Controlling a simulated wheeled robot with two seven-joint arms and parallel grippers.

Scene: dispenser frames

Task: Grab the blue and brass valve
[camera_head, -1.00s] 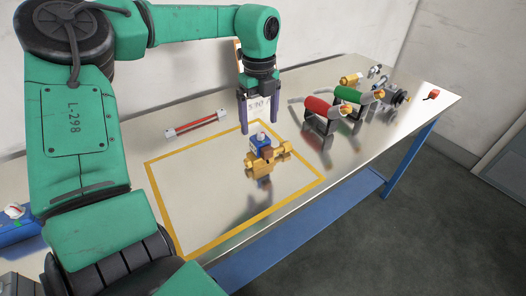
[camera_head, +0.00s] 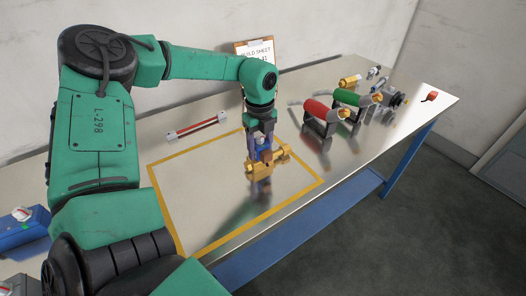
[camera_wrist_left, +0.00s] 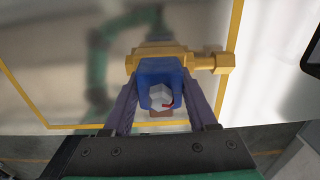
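The blue and brass valve (camera_head: 262,171) is upright within the yellow outline on the metal table. It has a brass body with a side port pointing right and a blue block on top. My left gripper (camera_head: 261,153) is down over the valve. In the left wrist view the fingers of my left gripper (camera_wrist_left: 160,103) lie along both sides of the blue block (camera_wrist_left: 161,72), with no clear gap, and the brass body (camera_wrist_left: 165,57) lies beyond them. The fingers partly hide the blue block in the head view. My right gripper is not in view.
A red cylinder (camera_head: 319,108) and a green cylinder (camera_head: 352,97) on dark stands are right of the outline. A red bar with grey ends (camera_head: 197,126) lies behind it. A clipboard (camera_head: 256,55) stands at the wall. A blue box (camera_head: 22,228) is at left.

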